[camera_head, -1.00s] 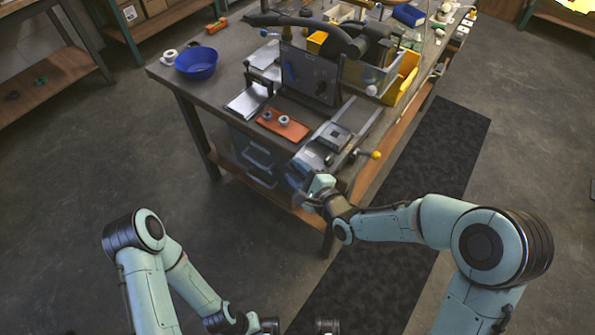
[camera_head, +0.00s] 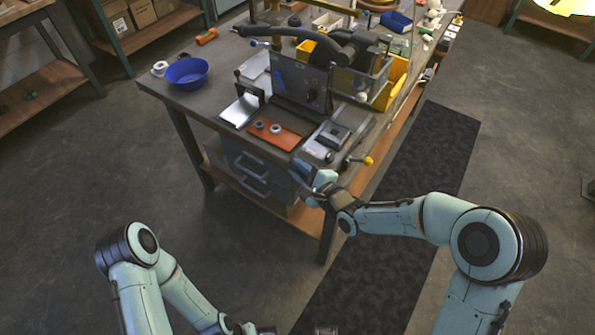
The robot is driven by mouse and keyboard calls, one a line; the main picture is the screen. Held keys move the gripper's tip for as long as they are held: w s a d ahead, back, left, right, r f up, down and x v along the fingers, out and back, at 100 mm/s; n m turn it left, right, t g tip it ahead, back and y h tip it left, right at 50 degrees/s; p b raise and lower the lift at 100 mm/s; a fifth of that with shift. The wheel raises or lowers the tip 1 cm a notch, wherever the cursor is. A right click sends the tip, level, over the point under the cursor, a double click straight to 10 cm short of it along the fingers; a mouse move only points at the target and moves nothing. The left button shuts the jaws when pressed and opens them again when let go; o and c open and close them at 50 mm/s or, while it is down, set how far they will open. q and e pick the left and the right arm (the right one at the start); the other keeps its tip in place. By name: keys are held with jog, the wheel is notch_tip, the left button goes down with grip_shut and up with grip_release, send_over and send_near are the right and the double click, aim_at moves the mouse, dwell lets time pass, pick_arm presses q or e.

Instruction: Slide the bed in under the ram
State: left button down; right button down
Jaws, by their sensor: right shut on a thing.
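The bed (camera_head: 334,134) is a grey sliding plate with a raised block, at the near right corner of the bench. The press (camera_head: 303,84), with a dark upright plate and a long black arm on top, stands behind it. The ram itself cannot be made out. My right gripper (camera_head: 308,178) is at the bed's near end, just past the bench edge, and is shut on the bed's front; its fingers are small and partly hidden. My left gripper (camera_head: 240,329) is cut off by the bottom edge, and its jaws cannot be read.
A yellow-knobbed lever (camera_head: 368,161) sticks out right of the bed. An orange mat (camera_head: 273,134) with small round parts lies left of it. A blue bowl (camera_head: 187,74) and yellow bins (camera_head: 391,84) stand on the bench. Drawers (camera_head: 250,170) hang below.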

jog(key=c, duration=1.1)
grip_release()
jog(key=shift+c, duration=0.2)
jog(key=v, duration=1.3)
jog(key=shift+s, duration=0.2)
jog(key=shift+d+f, duration=0.1)
jog(key=shift+d, duration=0.05)
